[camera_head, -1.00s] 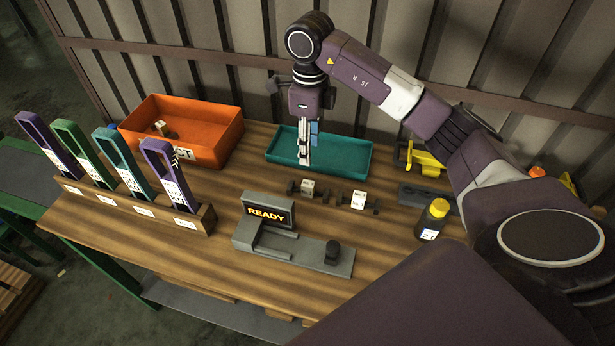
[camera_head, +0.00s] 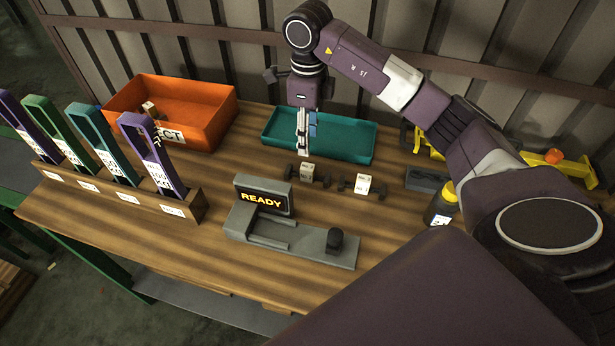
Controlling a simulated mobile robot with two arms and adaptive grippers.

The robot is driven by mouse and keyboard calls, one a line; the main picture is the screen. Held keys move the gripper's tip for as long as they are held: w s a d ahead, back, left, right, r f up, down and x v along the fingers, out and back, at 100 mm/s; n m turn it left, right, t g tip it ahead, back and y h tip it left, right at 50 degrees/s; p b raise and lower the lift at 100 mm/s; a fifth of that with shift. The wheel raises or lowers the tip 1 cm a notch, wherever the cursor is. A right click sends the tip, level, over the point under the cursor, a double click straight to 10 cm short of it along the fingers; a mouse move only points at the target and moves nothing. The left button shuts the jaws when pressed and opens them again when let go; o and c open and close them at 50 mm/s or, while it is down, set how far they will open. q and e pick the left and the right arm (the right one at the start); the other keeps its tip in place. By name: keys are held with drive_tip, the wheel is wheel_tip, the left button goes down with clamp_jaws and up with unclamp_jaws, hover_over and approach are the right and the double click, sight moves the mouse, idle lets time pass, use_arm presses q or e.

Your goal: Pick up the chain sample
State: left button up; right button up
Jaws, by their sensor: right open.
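Two small dark chain samples with pale tagged blocks lie on the wooden table in front of the teal tray: a left one (camera_head: 308,172) and a right one (camera_head: 362,184). My right gripper (camera_head: 303,152) points down just above and behind the left sample, in front of the teal tray (camera_head: 345,155). Its jaws are open, with nothing seen between them; whether the fingertips touch the sample I cannot tell. My left gripper is out of view.
An orange bin (camera_head: 215,125) with a small piece inside stands back left. A rack (camera_head: 185,208) holds several coloured handles at the left. A grey device reading READY (camera_head: 310,240) stands in front. A yellow-capped bottle (camera_head: 440,210) and yellow tools (camera_head: 555,170) are at the right.

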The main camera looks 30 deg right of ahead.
sight(308, 166)
wheel_tip(308, 166, down, 3)
drive_tip(key=shift+s+f+b, duration=0.1)
drive_tip(key=shift+b, duration=0.95)
wheel_tip(308, 166, down, 2)
drive_tip(key=shift+a+f+p, duration=0.1)
drive_tip(key=shift+p, duration=0.3)
drive_tip(key=f+p, duration=0.1)
drive_tip(key=f, duration=0.3)
drive_tip(key=shift+s+a+f+p, duration=0.15)
drive_tip(key=shift+s+p, duration=0.05)
drive_tip(key=shift+p, duration=0.2)
drive_tip(key=shift+w+f, duration=0.1)
drive_tip(key=shift+f, duration=0.45)
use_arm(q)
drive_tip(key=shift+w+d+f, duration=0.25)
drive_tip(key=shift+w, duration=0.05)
use_arm(e)
clamp_jaws()
